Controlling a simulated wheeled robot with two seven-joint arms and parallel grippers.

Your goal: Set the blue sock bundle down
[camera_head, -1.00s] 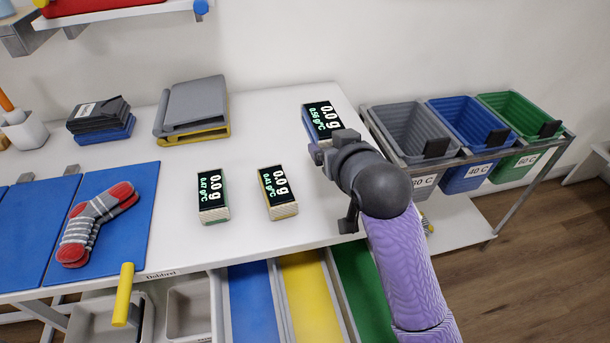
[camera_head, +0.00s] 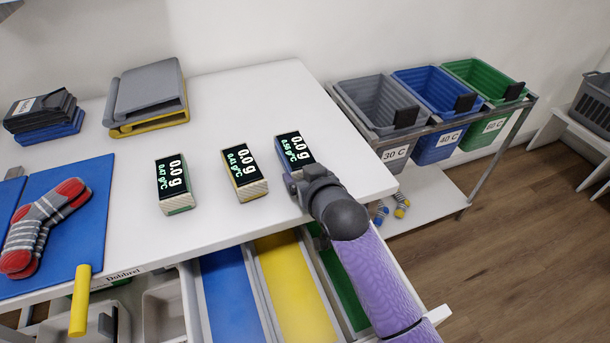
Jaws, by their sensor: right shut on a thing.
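My right gripper (camera_head: 301,183) is shut on a blue-sided block (camera_head: 292,163) with a dark display reading 0.0 g. It holds the block by its near end, over the right part of the white table. The block is low, but I cannot tell whether it touches the table top. A small blue striped roll (camera_head: 381,211), which looks like a blue sock bundle, lies on the lower shelf under the bins, apart from the gripper. A similar yellow striped roll (camera_head: 402,205) lies beside it. My left gripper is not in view.
A yellow-sided block (camera_head: 246,172) and a green-sided block (camera_head: 173,184) stand left of the held one. Red-and-grey socks (camera_head: 42,228) lie on a blue mat (camera_head: 90,205). Grey, blue and green bins stand at the right. Open coloured drawers (camera_head: 290,280) project at the front.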

